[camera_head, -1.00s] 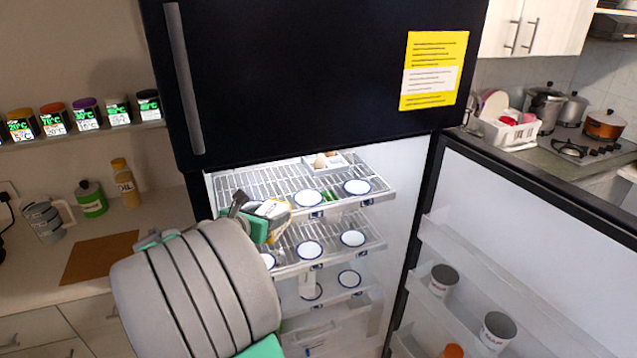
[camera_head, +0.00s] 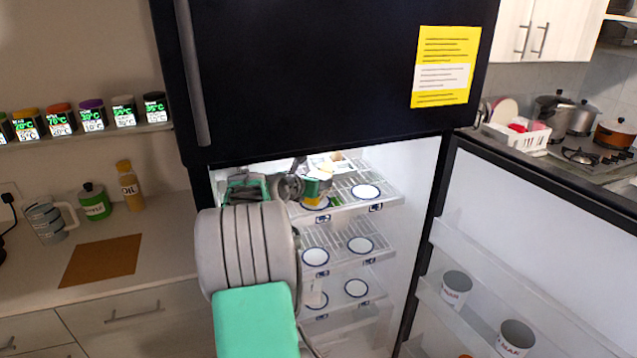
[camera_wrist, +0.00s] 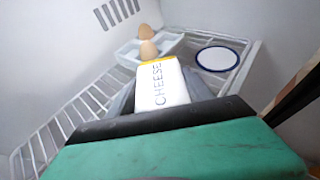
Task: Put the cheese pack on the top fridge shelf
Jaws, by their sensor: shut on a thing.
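The cheese pack (camera_wrist: 163,86) is white with a yellow edge and the word CHEESE on it. My gripper (camera_wrist: 160,105) is shut on it, and the pack points away from the wrist in the wrist view. In the head view my gripper (camera_head: 316,180) is inside the open fridge, at the height of the top shelf (camera_head: 345,204). The top wire shelf (camera_wrist: 92,100) lies beneath the pack in the wrist view. I cannot tell whether the pack touches the shelf.
A white tray with eggs (camera_wrist: 148,50) stands at the back of the top shelf. A blue-rimmed white disc (camera_wrist: 218,58) lies to its right. The open fridge door (camera_head: 540,230) is at the right. Lower shelves hold similar discs (camera_head: 360,246).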

